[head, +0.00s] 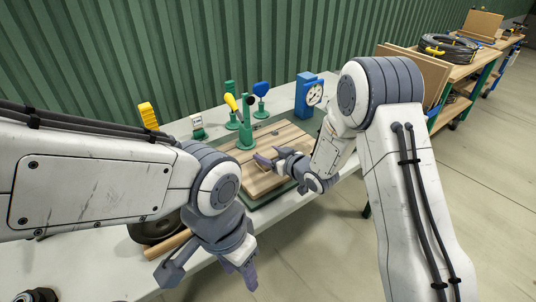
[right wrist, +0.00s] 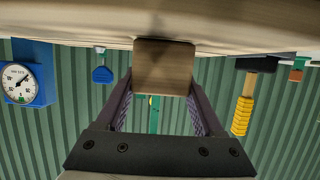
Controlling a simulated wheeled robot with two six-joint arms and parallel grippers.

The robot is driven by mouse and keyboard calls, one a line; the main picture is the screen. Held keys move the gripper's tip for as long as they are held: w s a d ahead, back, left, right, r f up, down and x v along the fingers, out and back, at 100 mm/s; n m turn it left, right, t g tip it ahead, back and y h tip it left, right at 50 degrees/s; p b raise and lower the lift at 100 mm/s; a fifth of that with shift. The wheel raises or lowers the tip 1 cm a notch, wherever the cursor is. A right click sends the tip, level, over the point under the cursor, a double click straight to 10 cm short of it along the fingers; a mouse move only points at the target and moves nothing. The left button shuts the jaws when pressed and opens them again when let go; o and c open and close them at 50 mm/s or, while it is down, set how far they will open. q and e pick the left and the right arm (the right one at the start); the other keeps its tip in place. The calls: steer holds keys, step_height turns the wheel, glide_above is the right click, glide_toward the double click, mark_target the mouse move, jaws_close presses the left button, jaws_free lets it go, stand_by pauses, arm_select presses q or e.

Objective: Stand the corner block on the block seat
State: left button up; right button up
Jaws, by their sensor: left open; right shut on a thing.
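In the right wrist view a brown wooden block (right wrist: 163,62), which I take to be the corner block, sits between the two fingers of my right gripper (right wrist: 161,88). The gripper is shut on it. In the head view my right gripper (head: 270,161) is low over the wooden board (head: 289,136), and its fingers mostly hide the block. I cannot tell whether the block touches the board. I cannot make out the block seat for certain. My left gripper (head: 211,274) is open and empty at the table's front edge, well apart from the board.
A green clamp (head: 245,135) with a yellow handle stands at the board's back left. A blue gauge (head: 309,97) and a blue-handled tool (head: 261,96) stand behind. A wooden handle (head: 168,245) and black disc (head: 150,230) lie near my left arm. Green corrugated wall behind.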

steer(key=shift+f, duration=0.15)
steer(key=o, duration=1.4)
steer(key=shift+s+d, duration=0.1)
steer(key=shift+p+v, duration=0.75)
steer(key=shift+v, duration=3.15)
